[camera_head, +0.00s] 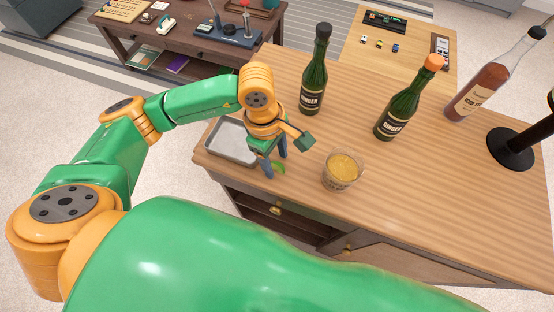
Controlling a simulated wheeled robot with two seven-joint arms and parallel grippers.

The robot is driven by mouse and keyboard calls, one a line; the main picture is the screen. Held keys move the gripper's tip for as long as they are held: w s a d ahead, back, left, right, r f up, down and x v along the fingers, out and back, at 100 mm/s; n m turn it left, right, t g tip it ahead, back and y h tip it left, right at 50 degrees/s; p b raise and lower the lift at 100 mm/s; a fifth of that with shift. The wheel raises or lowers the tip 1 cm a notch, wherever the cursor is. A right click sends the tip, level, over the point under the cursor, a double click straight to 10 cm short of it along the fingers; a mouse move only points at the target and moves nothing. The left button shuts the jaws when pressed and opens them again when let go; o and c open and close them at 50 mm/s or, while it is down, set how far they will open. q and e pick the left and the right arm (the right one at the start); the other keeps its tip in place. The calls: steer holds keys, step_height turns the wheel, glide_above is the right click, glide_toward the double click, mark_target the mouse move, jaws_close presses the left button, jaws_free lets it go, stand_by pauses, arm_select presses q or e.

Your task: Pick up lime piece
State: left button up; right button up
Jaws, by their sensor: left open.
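The lime piece (278,168) is a small green wedge on the wooden counter near its front edge, between a metal tray and a glass. My left gripper (275,160) points down just above and around the lime piece, its dark fingers apart. One finger stands left of the wedge and the other stands behind it to the right. I cannot tell whether either finger touches it. Part of the lime is hidden by the gripper. My right gripper does not show.
A glass of yellow drink (342,170) stands close right of the gripper. A metal tray (232,141) lies left. Green bottles (314,72) (405,102), an amber bottle (490,78) and a black stand (512,148) stand behind and right. The counter's front right is clear.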

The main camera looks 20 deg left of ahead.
arm_select(q)
steer(key=shift+w+d+f, duration=0.1)
steer(key=shift+w+f, duration=0.05)
jaws_close()
stand_by(0.4)
